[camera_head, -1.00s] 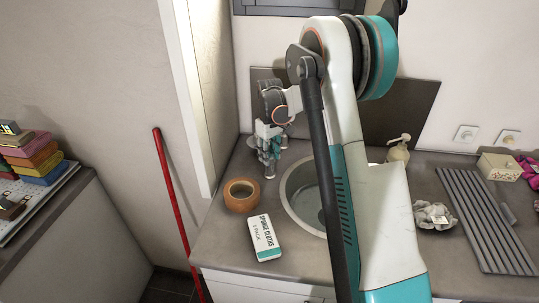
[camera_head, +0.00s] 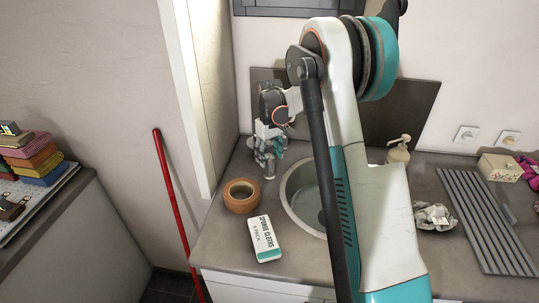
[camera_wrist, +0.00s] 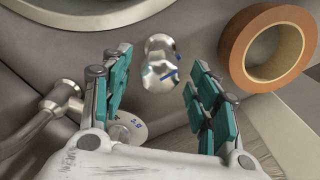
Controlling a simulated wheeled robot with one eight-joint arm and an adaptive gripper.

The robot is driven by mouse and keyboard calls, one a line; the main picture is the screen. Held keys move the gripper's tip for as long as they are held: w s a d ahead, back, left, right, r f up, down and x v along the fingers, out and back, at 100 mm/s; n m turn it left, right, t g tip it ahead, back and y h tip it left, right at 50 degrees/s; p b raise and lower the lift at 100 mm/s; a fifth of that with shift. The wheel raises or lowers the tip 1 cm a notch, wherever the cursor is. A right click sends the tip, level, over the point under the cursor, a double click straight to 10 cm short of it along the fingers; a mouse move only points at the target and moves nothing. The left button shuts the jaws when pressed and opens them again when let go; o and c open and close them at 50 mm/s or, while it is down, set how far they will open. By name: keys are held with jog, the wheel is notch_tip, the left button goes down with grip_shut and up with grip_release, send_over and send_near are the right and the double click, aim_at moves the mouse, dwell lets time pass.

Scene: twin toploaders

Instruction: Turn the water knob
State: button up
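In the wrist view, a shiny metal knob (camera_wrist: 160,74) with blue marks stands on the grey counter. My gripper (camera_wrist: 156,84) is open, with teal-padded fingers to the left and right of the knob. A gap shows on both sides of it, and no finger visibly touches it. A metal tap pipe (camera_wrist: 38,128) lies left of the gripper. A round pale disc with blue marks (camera_wrist: 127,129) is partly hidden by my gripper.
A brown tape roll (camera_head: 241,196) stands close to my gripper, also in the wrist view (camera_wrist: 234,62). A sponge cloths pack (camera_head: 265,239) lies in front. The round sink (camera_head: 303,213) is partly behind my arm. A soap dispenser (camera_head: 398,152) is farther right.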

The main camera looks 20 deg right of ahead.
jog(key=shift+r, duration=0.1)
notch_tip(320, 180, up, 12)
dwell(0.6)
jog(key=shift+s, duration=0.1)
dwell(1.0)
jog(key=t+p, duration=0.1)
jog(key=t, duration=0.3)
send_near(271, 157)
jog(key=shift+t+y, duration=0.3)
jog(key=shift+y, duration=0.1)
jog(key=b+x, duration=0.1)
jog(key=x, duration=0.3)
jog(key=b+x, duration=0.2)
jog(key=x, duration=0.3)
jog(key=shift+d+f, duration=0.2)
jog(key=shift+c, duration=0.6)
jog(key=c, duration=0.9)
